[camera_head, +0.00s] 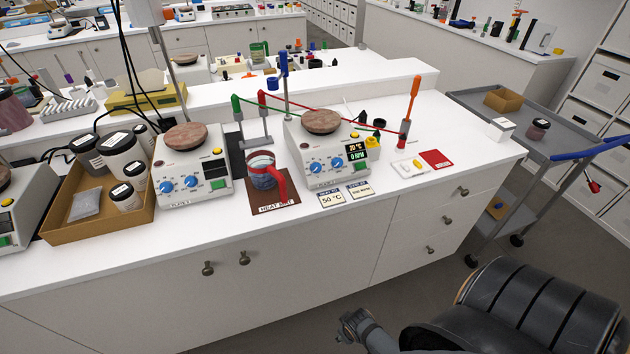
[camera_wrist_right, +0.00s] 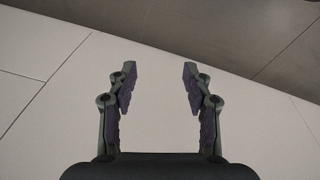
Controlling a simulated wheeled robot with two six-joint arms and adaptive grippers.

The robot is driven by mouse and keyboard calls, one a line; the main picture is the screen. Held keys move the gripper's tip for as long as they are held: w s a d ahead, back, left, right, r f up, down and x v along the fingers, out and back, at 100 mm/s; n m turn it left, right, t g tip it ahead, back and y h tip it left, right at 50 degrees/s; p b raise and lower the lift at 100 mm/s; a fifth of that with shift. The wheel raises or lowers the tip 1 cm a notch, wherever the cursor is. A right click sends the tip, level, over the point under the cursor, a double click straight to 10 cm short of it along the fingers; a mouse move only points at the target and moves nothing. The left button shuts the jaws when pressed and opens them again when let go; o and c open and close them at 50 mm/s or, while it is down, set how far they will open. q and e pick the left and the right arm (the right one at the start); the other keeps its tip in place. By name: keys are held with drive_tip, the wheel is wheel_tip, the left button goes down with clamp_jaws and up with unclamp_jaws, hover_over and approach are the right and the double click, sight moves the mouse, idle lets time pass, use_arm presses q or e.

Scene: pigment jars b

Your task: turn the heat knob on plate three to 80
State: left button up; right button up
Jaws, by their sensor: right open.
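A white hot plate (camera_head: 328,165) with a round brown top stands right of the middle of the bench in the head view. Its lit display (camera_head: 357,152) seems to read 70 °C and 0 RPM. Two blue knobs (camera_head: 316,166) (camera_head: 337,163) are on its front. A similar plate (camera_head: 190,165) with a dark display stands to its left. Plate numbers are too small to read surely. My right gripper (camera_wrist_right: 157,72) is open and empty, facing white cabinet panels in the wrist view, low in front of the bench and away from the knobs. My left gripper is out of view.
A red-handled mug (camera_head: 263,172) on a brown mat sits between the plates. Cards, one reading 50 °C (camera_head: 331,199), lie before the lit plate. Behind it stand clamps and a red cable (camera_head: 350,118). A cardboard tray (camera_head: 95,228) of jars is left; a grey cart (camera_head: 475,105) is right.

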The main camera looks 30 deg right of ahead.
drive_tip(key=w+r+n+t+h+b, duration=0.1)
drive_tip(key=w+r+n+b, duration=0.1)
drive_tip(key=w+r+b, duration=0.65)
drive_tip(key=n+t+h, duration=0.2)
drive_tip(key=n+t, duration=1.2)
drive_tip(key=n, duration=1.7)
approach(318, 170)
drive_tip(key=x, duration=0.8)
drive_tip(key=shift+w, duration=0.35)
drive_tip(key=shift+c, duration=0.2)
clamp_jaws()
